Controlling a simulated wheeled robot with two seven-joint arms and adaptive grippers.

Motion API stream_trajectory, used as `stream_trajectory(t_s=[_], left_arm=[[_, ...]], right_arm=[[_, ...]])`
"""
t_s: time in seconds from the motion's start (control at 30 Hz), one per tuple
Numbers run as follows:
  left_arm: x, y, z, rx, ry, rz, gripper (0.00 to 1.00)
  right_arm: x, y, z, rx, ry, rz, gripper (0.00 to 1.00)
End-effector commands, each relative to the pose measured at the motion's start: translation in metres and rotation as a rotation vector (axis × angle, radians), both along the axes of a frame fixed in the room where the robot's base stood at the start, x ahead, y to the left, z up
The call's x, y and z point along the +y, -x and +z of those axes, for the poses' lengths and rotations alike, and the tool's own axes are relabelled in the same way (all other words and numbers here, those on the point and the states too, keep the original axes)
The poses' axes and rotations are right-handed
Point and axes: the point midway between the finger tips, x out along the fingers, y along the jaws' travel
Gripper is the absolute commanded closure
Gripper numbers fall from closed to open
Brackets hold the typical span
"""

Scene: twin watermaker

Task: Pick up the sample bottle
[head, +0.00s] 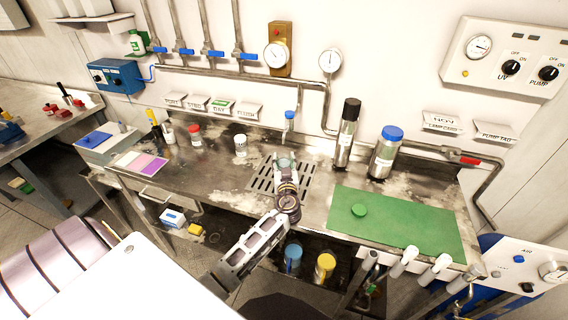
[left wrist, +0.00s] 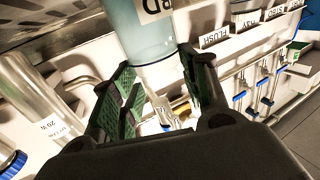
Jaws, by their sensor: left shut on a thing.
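The sample bottle (head: 285,161) is a clear, pale blue-green bottle over the slotted drain grate (head: 314,180) in the head view. My left gripper (head: 286,178) is shut around it from the front. In the left wrist view the bottle (left wrist: 143,36) stands between the green-padded fingers of my left gripper (left wrist: 160,98), with part of a dark-lettered label showing. I cannot tell whether the bottle's base touches the grate. My right gripper is not in view.
A tap with a blue end (head: 289,121) hangs just behind the bottle. A black-capped cylinder (head: 346,135) and a blue-capped jar (head: 384,155) stand to the right. A white cup (head: 240,146) stands left.

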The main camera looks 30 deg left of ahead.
Motion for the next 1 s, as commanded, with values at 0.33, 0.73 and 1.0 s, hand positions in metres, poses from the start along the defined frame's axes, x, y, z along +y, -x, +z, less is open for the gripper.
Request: stream_trajectory(t_s=[0.33,0.73,1.0], left_arm=[[0.000,0.000,0.015,-0.003,0.001,0.000,1.00],[-0.008,0.011,0.028,0.000,0.000,-0.001,1.00],[-0.020,0.027,0.028,-0.001,0.001,-0.001,1.00]], right_arm=[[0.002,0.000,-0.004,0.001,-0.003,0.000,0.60],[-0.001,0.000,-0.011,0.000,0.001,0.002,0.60],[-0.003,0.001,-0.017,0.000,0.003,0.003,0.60]])
